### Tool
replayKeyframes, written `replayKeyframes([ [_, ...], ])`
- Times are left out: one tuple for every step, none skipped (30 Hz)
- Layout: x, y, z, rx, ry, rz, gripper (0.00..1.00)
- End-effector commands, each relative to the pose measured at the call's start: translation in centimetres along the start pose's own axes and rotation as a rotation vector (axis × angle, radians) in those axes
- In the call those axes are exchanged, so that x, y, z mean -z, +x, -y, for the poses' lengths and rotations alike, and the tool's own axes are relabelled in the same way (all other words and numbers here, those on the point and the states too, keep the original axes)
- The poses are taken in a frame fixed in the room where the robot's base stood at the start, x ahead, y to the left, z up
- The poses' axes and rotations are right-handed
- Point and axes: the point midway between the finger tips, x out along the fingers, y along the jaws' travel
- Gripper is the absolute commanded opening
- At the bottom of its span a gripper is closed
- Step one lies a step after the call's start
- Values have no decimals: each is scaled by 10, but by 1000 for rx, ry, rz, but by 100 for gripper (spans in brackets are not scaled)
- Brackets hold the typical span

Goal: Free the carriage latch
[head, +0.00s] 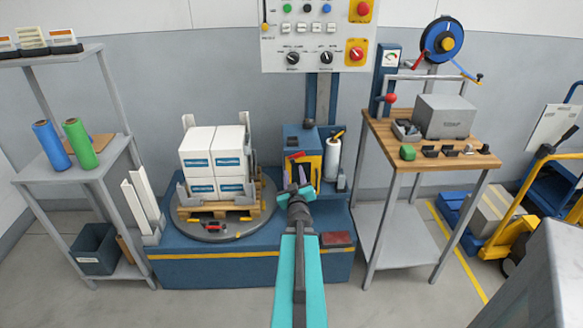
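The blue film carriage (296,138) stands at the foot of the wrapping machine's mast, behind my gripper. It has a dark and yellow front, and a white film roll (333,160) stands upright at its right. A small yellow-tipped piece (339,135) sits above the roll. Small purple and orange parts show low on the carriage front, but I cannot tell which part is the latch. My gripper (294,189) is at the end of my teal arm, in front of the carriage in the picture. It hides part of the carriage's lower front. Its fingers are too small to read.
White boxes (214,150) stand on a wooden pallet on the round turntable (262,205), left of my arm. A control panel (318,38) hangs above the carriage. A wooden-topped bench (376,130) stands right, a grey shelf (60,177) left. Open floor lies in front.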

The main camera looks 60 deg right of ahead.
Motion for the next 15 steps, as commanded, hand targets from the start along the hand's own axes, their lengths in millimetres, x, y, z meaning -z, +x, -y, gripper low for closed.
replayKeyframes([
  [0,6,0,0,0,0,36],
  [0,9,0,0,0,0,36],
  [0,12,0,0,0,0,36],
  [0,14,0,0,0,0,36],
  [0,17,0,0,0,1,36],
  [0,20,0,0,0,1,36],
  [0,22,0,0,0,1,36],
  [0,25,0,0,0,1,36],
  [0,28,0,0,0,1,36],
  [0,30,0,0,0,1,36],
  [0,33,0,0,0,1,36],
  [0,36,0,0,0,1,36],
  [0,38,0,0,0,1,36],
  [0,41,0,0,0,0,36],
  [0,44,0,0,0,0,36],
])
